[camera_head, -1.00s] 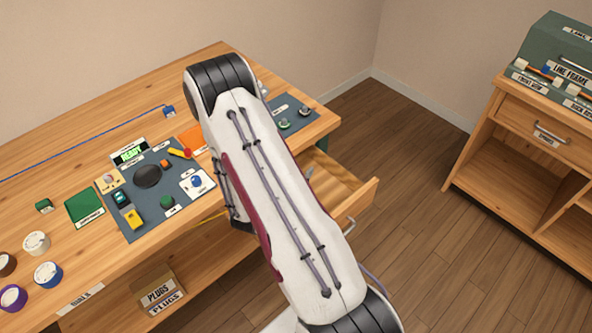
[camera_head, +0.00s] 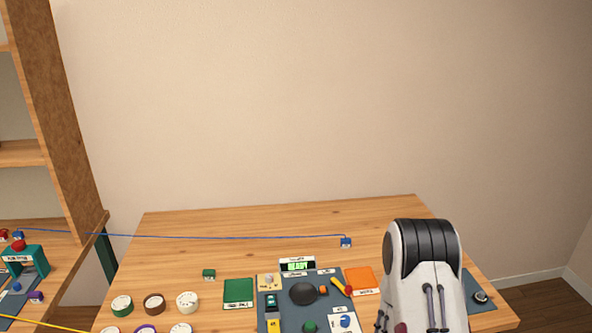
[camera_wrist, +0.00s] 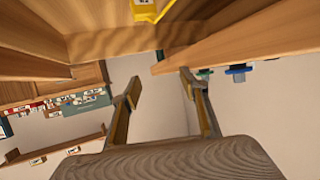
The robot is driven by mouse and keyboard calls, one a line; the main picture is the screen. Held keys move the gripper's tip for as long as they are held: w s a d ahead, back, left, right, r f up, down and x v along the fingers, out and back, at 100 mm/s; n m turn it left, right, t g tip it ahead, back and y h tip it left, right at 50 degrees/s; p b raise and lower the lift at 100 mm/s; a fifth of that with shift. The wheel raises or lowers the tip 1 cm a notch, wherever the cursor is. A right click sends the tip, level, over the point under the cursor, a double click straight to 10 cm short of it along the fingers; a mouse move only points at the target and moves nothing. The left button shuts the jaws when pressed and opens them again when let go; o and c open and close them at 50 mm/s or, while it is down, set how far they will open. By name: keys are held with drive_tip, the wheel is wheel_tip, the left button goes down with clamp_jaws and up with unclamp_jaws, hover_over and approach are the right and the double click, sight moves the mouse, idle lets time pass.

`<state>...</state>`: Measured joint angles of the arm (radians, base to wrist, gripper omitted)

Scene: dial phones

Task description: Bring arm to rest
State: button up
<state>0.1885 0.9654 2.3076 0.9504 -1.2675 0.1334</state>
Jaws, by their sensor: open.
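My gripper (camera_wrist: 160,90) shows in the wrist view with its two fingers spread apart and nothing between them. It is open and hangs near wooden furniture, with a pale wall behind. In the head view my arm (camera_head: 428,285) rises at the lower right, in front of the right part of the wooden workbench (camera_head: 380,217). My gripper is hidden in the head view. A dark panel (camera_head: 333,311) with a lit display reading READY (camera_head: 297,264) lies on the bench left of my arm.
Several round dials, among them a white one (camera_head: 187,302), stand at the bench's left. A green pad (camera_head: 238,292) and an orange pad (camera_head: 361,280) flank the display. A blue cable (camera_head: 230,237) crosses the bench. A shelf (camera_head: 60,110) stands at far left. A yellow object (camera_wrist: 146,10) tops the wrist view.

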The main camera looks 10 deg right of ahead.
drive_tip(key=w+a+r+n+t+y, duration=0.25)
drive_tip(key=w+a+r+y, duration=0.35)
drive_tip(key=w+a+r, duration=0.35)
drive_tip(key=s+a+r+n+t+y, duration=0.1)
drive_tip(key=s+a+r+n+y, duration=0.1)
drive_tip(key=a+r, duration=0.4)
drive_tip(key=s+a+r+n+y, duration=0.1)
drive_tip(key=a+r+n+y, duration=0.15)
drive_tip(key=a+r, duration=0.35)
drive_tip(key=s+a+r+n+g+y, duration=0.1)
drive_tip(key=s+a+r+n, duration=0.1)
drive_tip(key=s+a+r, duration=0.3)
drive_tip(key=s+a+r+n+y, duration=0.1)
drive_tip(key=s+a+n+y, duration=0.15)
drive_tip(key=s, duration=0.35)
drive_tip(key=s+r+n+g+h, duration=0.1)
drive_tip(key=s+r+n+g, duration=0.1)
drive_tip(key=s, duration=1.4)
drive_tip(key=shift+r, duration=0.3)
drive_tip(key=shift+a, duration=0.1)
